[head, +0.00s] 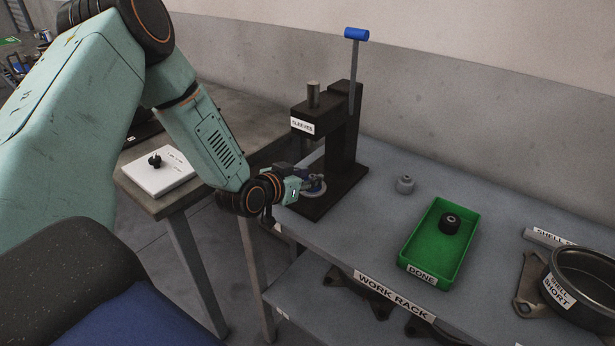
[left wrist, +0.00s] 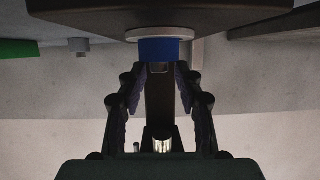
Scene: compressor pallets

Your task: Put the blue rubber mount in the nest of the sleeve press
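The blue rubber mount (left wrist: 165,50) shows beyond my left fingertips in the left wrist view, which looks upside down. My left gripper (left wrist: 161,70) has its fingers drawn in, with a small grey part of the mount seemingly between the tips. In the head view, my left gripper (head: 306,188) is low at the base of the black sleeve press (head: 345,135). The press nest, a pale ring (left wrist: 130,36), lies right at the mount. Whether the mount is fully seated or just above the ring is hard to tell. My right gripper is out of view.
On the work rack (head: 375,240) stand a small grey part (head: 405,184), a green DONE tray (head: 413,256) holding a black mount (head: 450,223), and a metal shell (head: 585,275) at right. A white board (head: 165,181) with a small black part lies on the left table.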

